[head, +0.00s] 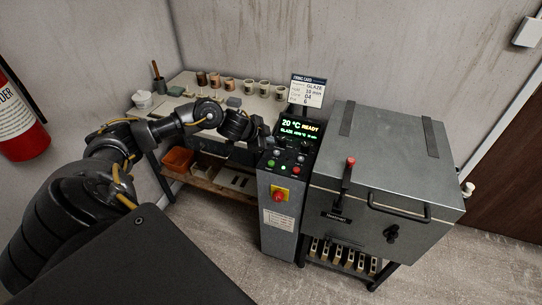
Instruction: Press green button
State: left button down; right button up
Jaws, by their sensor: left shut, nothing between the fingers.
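A grey control box stands at the centre, with a sloped panel and a lit display (298,128) that reads 20 °C READY, GLAZE. Below the display are several small buttons and lamps. A green button (271,163) sits at the left of the lower row. My left gripper (267,145) is at the end of my arm, just above and left of the buttons. It is shut and empty, and its dark tips are hard to separate from the panel. It looks apart from the green button, but I cannot tell the exact gap. My right gripper is out of view.
A red knob on a yellow plate (280,195) is on the box front. A grey kiln (380,160) with a red-tipped lever (350,162) stands to the right. A bench (262,107) with several cups is behind my arm. A sign (307,90) stands behind the display.

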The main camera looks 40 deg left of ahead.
pick_arm(q)
jog(key=b, duration=0.7)
send_over(269, 164)
notch_tip(269, 164, down, 7)
jog(key=shift+a+f, duration=0.1)
jog(key=shift+f, duration=0.5)
